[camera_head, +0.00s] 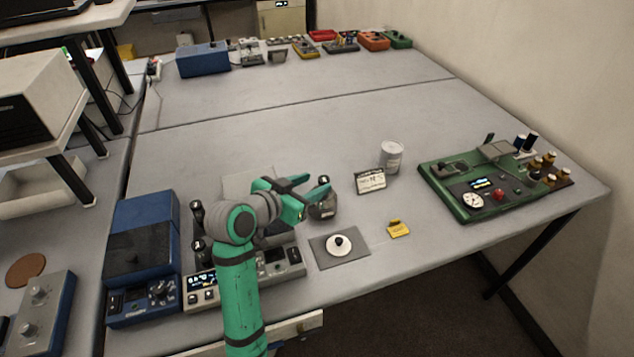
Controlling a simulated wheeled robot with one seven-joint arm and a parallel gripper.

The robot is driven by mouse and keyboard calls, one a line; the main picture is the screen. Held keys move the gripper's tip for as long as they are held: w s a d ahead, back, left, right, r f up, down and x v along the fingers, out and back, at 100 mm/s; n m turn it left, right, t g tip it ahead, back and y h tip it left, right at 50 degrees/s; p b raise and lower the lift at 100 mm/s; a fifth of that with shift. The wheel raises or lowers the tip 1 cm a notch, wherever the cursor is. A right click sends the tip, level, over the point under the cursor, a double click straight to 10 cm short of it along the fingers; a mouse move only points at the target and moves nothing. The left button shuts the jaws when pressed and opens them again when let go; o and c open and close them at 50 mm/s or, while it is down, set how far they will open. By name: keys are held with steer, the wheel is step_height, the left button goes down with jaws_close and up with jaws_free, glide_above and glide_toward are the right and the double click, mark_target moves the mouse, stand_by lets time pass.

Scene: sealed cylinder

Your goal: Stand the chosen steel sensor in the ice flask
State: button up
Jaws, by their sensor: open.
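My gripper (313,201) is open, with its green fingers pointing right, close to a small dark grey object with a black knob (323,206). I cannot tell whether they touch. A pale metallic cylinder (391,157) stands upright on the table to the right, apart from the gripper; it may be the ice flask. Two black-topped upright pieces (198,213) stand left of my arm; I cannot tell whether they are sensors. No steel shaft shows clearly. My arm hides part of the equipment behind it.
A small sign (370,181) stands left of the cylinder. A white disc with a black knob (338,246) sits on a grey mat. A yellow tag (398,229), blue instrument (142,255) and green apparatus (450,198) are nearby.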

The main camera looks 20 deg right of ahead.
steer(key=v, duration=0.9)
steer(key=shift+a+r, duration=0.15)
steer(key=shift+a, duration=0.1)
steer(key=shift+s, duration=0.15)
